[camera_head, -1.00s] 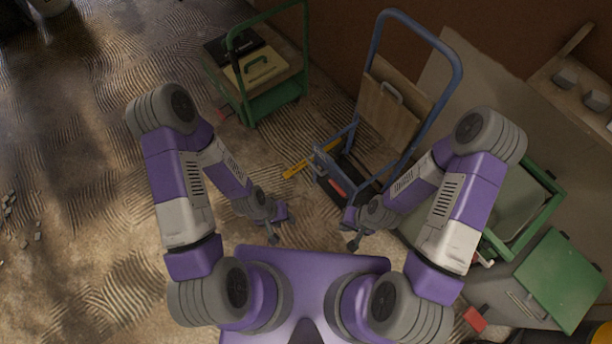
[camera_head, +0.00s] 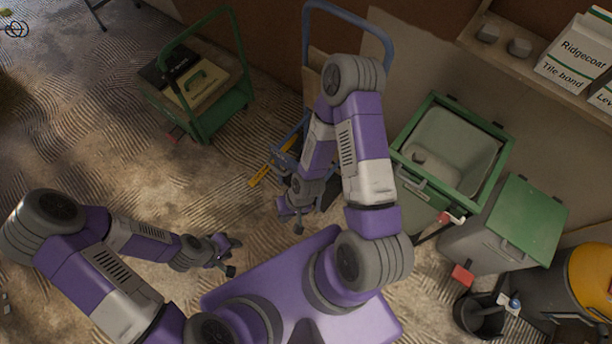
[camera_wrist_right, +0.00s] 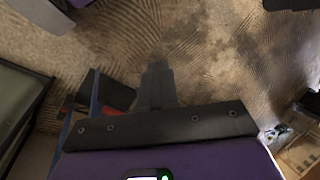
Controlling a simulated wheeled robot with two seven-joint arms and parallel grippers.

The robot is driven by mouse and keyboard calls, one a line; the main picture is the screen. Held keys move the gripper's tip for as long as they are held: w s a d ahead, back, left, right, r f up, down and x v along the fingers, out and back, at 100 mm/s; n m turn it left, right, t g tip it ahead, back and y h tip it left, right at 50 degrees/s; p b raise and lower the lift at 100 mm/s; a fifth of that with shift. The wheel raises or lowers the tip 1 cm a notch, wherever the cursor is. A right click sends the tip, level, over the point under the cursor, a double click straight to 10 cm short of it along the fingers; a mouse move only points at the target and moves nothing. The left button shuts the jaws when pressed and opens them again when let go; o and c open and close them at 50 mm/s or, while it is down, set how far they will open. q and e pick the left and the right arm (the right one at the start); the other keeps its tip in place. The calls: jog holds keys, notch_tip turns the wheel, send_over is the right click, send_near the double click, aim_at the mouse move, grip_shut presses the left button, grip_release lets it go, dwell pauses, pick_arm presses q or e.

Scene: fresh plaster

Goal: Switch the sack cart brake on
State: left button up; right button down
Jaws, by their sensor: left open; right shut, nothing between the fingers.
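The sack cart (camera_head: 307,40) has a blue tubular frame and stands at the top middle of the head view, against the wall, carrying a brown board. My right arm hides most of its lower part, and I cannot make out its brake there. In the right wrist view a blue bar (camera_wrist_right: 95,95) and a red part (camera_wrist_right: 66,108) show to the left of the fingers, partly cut off by the gripper. My right gripper (camera_head: 291,216) is shut and empty, in front of the cart's lower end. My left gripper (camera_head: 229,258) is open and empty, further left over the floor.
A yellow level-like bar (camera_head: 259,176) lies beside the cart. A green trolley (camera_head: 225,115) with cases stands left. A green-rimmed bin (camera_head: 405,140), a green-lidded bin (camera_head: 530,215) and a black bucket (camera_head: 478,318) stand right.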

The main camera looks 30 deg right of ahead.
jog(key=w+d+f+m+g+h+b, duration=0.1)
jog(key=w+d+f+m+h, duration=0.2)
jog(key=w+d+m, duration=0.7)
jog(key=w+d+f, duration=0.2)
jog(key=w+d, duration=0.2)
jog(key=d, duration=0.3)
jog(key=shift+w+d+f, duration=0.15)
jog(key=shift+w, duration=0.25)
notch_tip(320, 180, down, 10)
jog(key=a+b, duration=0.1)
jog(key=b, duration=0.2)
jog(key=shift+s+a, duration=0.15)
jog(key=shift+s, duration=0.1)
